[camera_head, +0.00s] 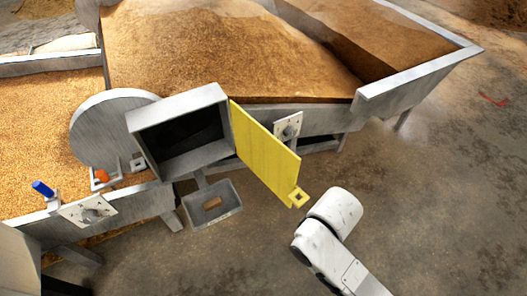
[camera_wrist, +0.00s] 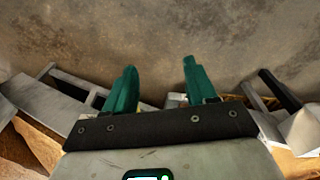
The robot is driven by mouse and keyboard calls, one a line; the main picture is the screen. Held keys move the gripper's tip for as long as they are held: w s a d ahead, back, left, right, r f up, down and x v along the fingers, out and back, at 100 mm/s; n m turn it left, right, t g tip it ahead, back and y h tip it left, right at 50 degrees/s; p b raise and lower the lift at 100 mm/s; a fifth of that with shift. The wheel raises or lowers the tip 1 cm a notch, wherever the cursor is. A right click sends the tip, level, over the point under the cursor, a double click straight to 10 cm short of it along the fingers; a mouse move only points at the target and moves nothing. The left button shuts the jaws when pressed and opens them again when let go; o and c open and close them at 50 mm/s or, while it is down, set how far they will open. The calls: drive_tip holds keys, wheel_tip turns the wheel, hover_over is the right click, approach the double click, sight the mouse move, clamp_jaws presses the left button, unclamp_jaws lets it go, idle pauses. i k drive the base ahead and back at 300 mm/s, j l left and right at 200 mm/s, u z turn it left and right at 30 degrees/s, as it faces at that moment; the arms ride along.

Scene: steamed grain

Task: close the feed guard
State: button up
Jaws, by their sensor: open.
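The feed guard (camera_head: 265,152) is a yellow flat panel, hinged at the right edge of a grey open-fronted box (camera_head: 180,132). It stands swung open, out to the right, so the dark inside of the box shows. A small yellow tab with a square hole (camera_head: 298,197) sticks out at its lower free corner. My white arm is just right of and below this tab in the head view; my gripper is not visible there. In the wrist view my gripper (camera_wrist: 159,65) has two teal fingers, apart, with nothing between them.
A round grey disc (camera_head: 112,130) stands left of the box. A small grey tray (camera_head: 212,205) hangs below the box. A blue-handled peg (camera_head: 43,188) and an orange knob (camera_head: 101,176) are at left. Large grain bins stand behind.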

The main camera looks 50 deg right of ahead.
sight(275, 164)
drive_tip(key=l+u, duration=0.15)
drive_tip(key=l, duration=0.3)
drive_tip(key=k+l+u, duration=0.1)
drive_tip(key=l, duration=0.35)
drive_tip(key=k+l+u, duration=0.15)
drive_tip(key=l, duration=0.3)
drive_tip(key=k+l+u, duration=0.1)
drive_tip(key=l, duration=0.3)
drive_tip(key=k+l+u, duration=0.15)
drive_tip(key=l, duration=0.3)
drive_tip(key=k+l+u, duration=0.1)
drive_tip(key=l, duration=0.3)
drive_tip(key=k+l+u, duration=0.15)
drive_tip(key=l, duration=0.25)
drive_tip(key=l+u, duration=0.25)
drive_tip(key=k+j, duration=0.05)
drive_tip(key=j, duration=0.05)
